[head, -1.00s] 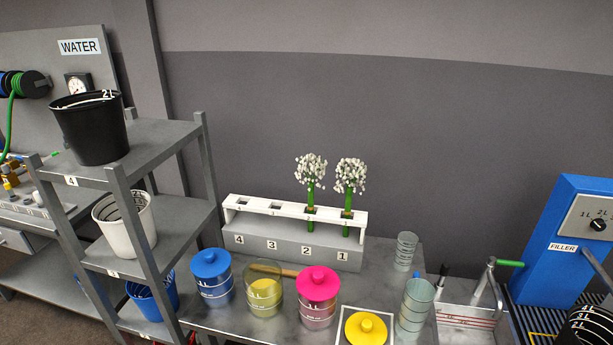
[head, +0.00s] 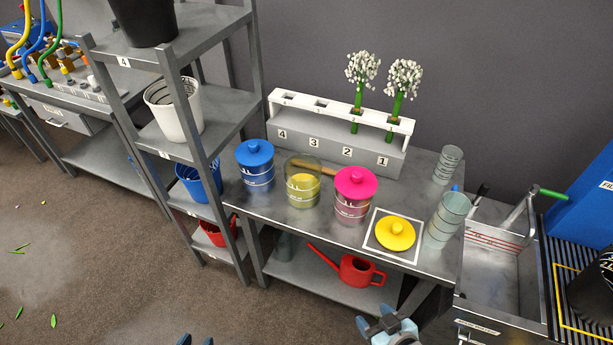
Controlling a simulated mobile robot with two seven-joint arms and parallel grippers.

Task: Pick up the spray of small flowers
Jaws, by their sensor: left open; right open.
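Two sprays of small white flowers on green stems stand upright in the white rack (head: 272,108) at the back of the table. One spray (head: 361,70) is in slot 2, the other spray (head: 403,78) in slot 1. My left gripper (head: 196,341) only shows its fingertips at the bottom edge, over the floor. My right gripper (head: 376,325) is open and empty at the bottom, in front of the table. Both grippers are low and far from the flowers.
Jars with blue (head: 255,152) and pink (head: 356,182) lids, an open yellow jar (head: 301,187) and a yellow lid (head: 395,234) stand before the rack. Glass cups (head: 448,164) are at right. A shelf (head: 215,100) with buckets stands left. A red watering can (head: 352,269) is below.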

